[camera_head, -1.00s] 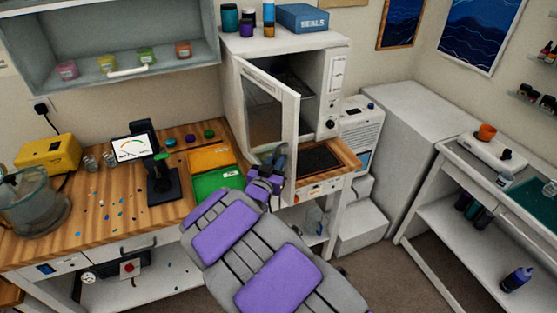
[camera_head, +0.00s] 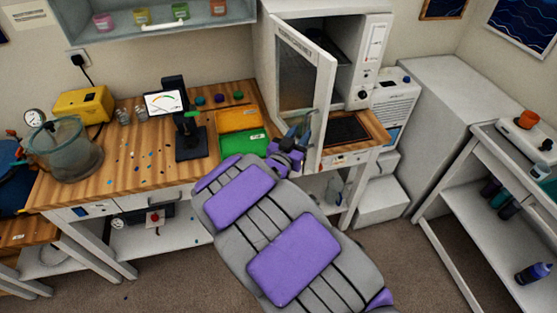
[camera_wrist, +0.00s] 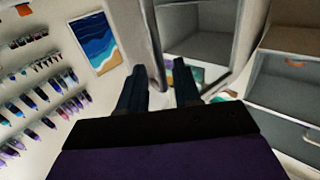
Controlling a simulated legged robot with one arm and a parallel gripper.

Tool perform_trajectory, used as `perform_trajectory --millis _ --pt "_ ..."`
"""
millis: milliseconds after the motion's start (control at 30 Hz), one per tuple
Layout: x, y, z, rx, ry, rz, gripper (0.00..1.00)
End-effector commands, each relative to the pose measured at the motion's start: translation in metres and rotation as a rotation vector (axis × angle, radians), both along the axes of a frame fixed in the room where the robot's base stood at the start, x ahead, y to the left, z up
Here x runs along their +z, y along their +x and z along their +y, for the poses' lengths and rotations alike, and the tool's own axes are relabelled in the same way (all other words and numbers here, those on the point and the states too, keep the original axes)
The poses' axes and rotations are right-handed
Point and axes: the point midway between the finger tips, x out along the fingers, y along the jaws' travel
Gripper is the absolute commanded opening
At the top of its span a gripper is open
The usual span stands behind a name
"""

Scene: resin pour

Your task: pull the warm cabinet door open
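The warm cabinet (camera_head: 352,91) is a white box on the right end of the wooden bench. Its white-framed glass door (camera_head: 298,80) stands partly open, swung out toward me, with the dark inside showing on the right. In the wrist view the door's pale edge (camera_wrist: 153,45) runs down toward the gap between my fingers. My gripper (camera_head: 298,128) is at the lower part of the door, close to its free edge. In the wrist view its two dark fingers (camera_wrist: 160,78) stand apart. Whether they touch the door or a handle is hidden.
A white side table (camera_head: 480,190) stands right.

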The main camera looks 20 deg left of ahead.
Motion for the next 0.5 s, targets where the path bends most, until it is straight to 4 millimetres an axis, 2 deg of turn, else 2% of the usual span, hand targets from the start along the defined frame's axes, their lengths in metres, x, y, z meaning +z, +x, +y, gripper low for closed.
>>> perform_trajectory --millis 100,500 --pt "0.0 -0.021 0.007 0.007 -0.001 0.003 0.33" --pt "-0.001 -0.086 0.017 0.006 -0.001 0.003 0.33"
